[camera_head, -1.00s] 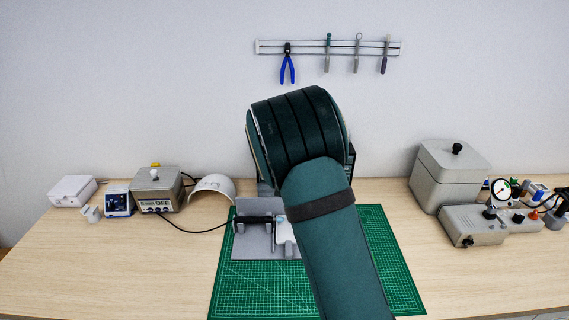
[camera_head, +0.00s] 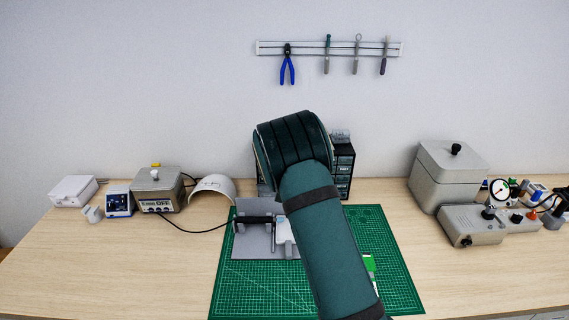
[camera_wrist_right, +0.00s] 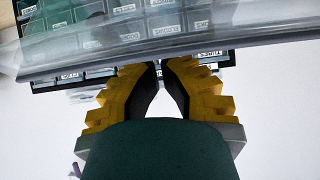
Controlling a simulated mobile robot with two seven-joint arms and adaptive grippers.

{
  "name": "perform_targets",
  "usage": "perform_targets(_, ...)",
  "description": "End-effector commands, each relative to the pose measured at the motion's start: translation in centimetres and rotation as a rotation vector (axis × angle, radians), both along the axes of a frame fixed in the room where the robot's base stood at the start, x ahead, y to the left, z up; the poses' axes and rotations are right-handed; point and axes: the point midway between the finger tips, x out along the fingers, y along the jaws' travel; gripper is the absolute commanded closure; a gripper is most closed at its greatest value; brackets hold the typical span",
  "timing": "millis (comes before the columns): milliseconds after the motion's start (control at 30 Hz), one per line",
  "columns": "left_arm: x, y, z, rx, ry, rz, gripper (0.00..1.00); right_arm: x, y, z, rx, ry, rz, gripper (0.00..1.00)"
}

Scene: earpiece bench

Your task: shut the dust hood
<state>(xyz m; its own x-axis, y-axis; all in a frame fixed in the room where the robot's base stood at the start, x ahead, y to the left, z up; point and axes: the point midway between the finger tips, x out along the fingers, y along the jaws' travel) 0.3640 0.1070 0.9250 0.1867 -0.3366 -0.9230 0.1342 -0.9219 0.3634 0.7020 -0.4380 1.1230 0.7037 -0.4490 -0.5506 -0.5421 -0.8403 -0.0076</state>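In the right wrist view a clear, see-through panel (camera_wrist_right: 270,35) with a pale edge crosses the top of the picture; it appears to be the dust hood, but only part of it shows. My right gripper (camera_wrist_right: 160,66) has its yellow fingers drawn together at the tips, with nothing visible between them. The tips are at the panel's lower edge in the picture; I cannot tell whether they touch it. In the head view my right arm hides its gripper and most of the hood area. My left gripper is not in view.
A drawer cabinet (camera_head: 343,172) stands behind my arm. A green cutting mat (camera_head: 385,270) carries a grey fixture (camera_head: 250,243). A white arched cover (camera_head: 213,187) and a control box (camera_head: 157,190) are left; a lidded grey box (camera_head: 448,180) is right. The front left bench is clear.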

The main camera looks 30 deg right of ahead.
Motion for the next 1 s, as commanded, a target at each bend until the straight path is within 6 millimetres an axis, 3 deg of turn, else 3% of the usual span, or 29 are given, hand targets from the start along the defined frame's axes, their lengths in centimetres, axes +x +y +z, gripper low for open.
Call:
perform_targets(567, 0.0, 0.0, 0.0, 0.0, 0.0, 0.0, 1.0, -0.7, 0.5, -0.3, -0.002, -0.002, 0.001, 1.0)
perform_targets(1000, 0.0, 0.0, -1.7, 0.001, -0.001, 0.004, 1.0, -1.3, 0.9, -0.4, -0.035, -0.057, 0.001, 1.0)
